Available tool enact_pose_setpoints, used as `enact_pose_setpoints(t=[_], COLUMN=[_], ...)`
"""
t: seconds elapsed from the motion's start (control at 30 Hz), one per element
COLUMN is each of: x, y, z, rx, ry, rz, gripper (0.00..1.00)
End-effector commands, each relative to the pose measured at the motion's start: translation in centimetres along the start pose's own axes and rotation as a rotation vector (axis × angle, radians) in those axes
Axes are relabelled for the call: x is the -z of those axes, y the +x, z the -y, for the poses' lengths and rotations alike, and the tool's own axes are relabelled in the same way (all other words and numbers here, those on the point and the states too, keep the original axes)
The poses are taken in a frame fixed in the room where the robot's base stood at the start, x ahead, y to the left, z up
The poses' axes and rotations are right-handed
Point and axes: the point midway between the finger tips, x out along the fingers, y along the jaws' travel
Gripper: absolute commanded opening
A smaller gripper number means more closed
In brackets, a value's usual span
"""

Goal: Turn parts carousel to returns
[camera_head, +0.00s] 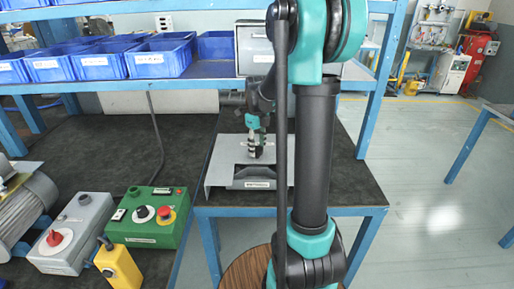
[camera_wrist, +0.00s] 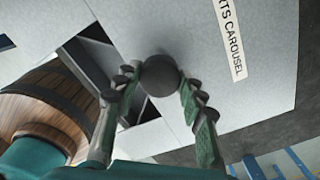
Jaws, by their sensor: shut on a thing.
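The parts carousel (camera_head: 219,170) is a grey metal housing on the right-hand bench. It has a dark opening at the front with a small label that is too small to read. In the wrist view its grey top (camera_wrist: 255,105) carries a "PARTS CAROUSEL" label, partly cut off, and a dark opening shows to the left. My gripper (camera_head: 256,152) reaches down onto the carousel top. In the wrist view my gripper (camera_wrist: 161,84) has its fingers on both sides of a dark round knob (camera_wrist: 160,73), shut on it.
Blue bins (camera_head: 158,59) fill the shelf behind. On the left bench stand a green control box (camera_head: 150,217) with a red button, a grey switch box (camera_head: 75,233), a yellow pendant (camera_head: 118,265) and a motor (camera_head: 22,208). The floor at right is clear.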

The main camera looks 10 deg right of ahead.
Motion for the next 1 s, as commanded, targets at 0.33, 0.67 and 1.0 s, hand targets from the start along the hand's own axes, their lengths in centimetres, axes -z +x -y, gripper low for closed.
enact_pose_setpoints(t=[0.33, 0.67, 1.0], x=[0.0, 0.0, 0.0], y=[0.0, 0.0, -2.7], z=[0.0, 0.0, 0.0], rx=[0.0, 0.0, 0.0], ry=[0.003, 0.001, 0.001], rz=[0.0, 0.0, 0.0], gripper=[0.47, 0.61, 0.61])
